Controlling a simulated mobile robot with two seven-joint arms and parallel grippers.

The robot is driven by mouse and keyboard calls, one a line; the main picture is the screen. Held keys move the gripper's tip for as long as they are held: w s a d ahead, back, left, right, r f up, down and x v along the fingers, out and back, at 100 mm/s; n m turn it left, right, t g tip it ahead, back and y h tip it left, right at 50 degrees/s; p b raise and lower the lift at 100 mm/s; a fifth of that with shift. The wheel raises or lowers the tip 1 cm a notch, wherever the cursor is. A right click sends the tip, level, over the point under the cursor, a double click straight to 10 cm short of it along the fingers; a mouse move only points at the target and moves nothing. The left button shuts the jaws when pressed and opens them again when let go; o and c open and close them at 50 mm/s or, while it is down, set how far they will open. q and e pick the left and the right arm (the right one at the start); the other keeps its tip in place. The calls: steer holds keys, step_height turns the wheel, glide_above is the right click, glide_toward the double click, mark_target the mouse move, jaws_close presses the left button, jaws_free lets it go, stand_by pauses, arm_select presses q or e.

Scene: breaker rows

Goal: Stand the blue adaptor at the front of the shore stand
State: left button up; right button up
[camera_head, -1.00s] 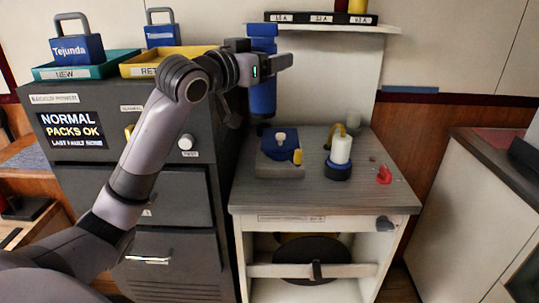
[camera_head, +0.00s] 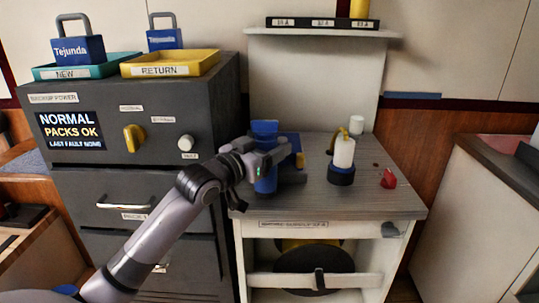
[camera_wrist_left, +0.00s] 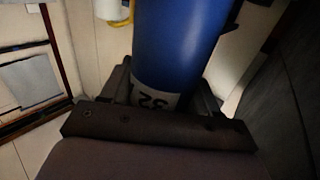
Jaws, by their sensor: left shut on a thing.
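The blue adaptor (camera_head: 265,184) is an upright blue cylinder near the front left edge of the shore stand (camera_head: 335,203), a white cabinet with a grey top. I cannot tell whether its lower end touches the top. My left gripper (camera_head: 264,160) is shut around the adaptor's middle. In the left wrist view the adaptor (camera_wrist_left: 180,45) rises between the fingers, with a white label reading 32 upside down. My right gripper is not in view.
A blue-and-grey box (camera_head: 291,146) stands behind the adaptor, partly hidden. A white-and-blue plug (camera_head: 342,155) and a red piece (camera_head: 388,179) are farther right on the top. The dark cabinet (camera_head: 180,110) stands at the left. The front middle of the top is clear.

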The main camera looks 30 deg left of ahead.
arm_select(q)
steer(key=shift+f, duration=0.6)
steer(key=shift+f, duration=0.15)
steer(key=o, duration=1.4)
steer(key=shift+s+a, duration=0.25)
steer(key=shift+s, duration=1.75)
steer(key=shift+s+a, duration=0.25)
steer(key=shift+s, duration=1.75)
steer(key=shift+s+a, duration=0.25)
steer(key=shift+s, duration=1.75)
